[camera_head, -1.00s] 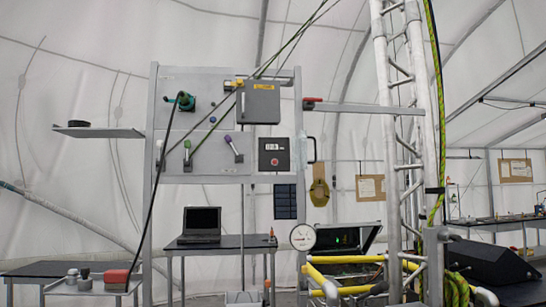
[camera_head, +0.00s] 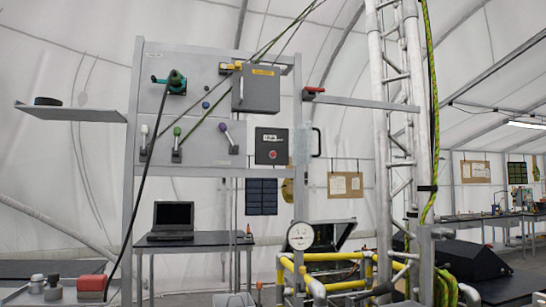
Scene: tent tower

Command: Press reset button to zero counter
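The counter box (camera_head: 271,146) is a dark square unit on the right side of the grey panel frame. It has a small light display (camera_head: 273,137) in its upper part, whose digits are too small to read. A round red reset button (camera_head: 273,155) sits below the display. A clear hinged cover with a dark handle (camera_head: 316,142) stands just right of the box. Neither of my grippers is in view.
The grey panel (camera_head: 187,110) carries levers and a green connector (camera_head: 175,82). A shelf (camera_head: 70,112) sticks out left and a bar with a red handle (camera_head: 314,91) right. Below are a laptop table (camera_head: 210,239), yellow pipes (camera_head: 330,257) and a gauge (camera_head: 301,236). A truss tower (camera_head: 384,130) stands right.

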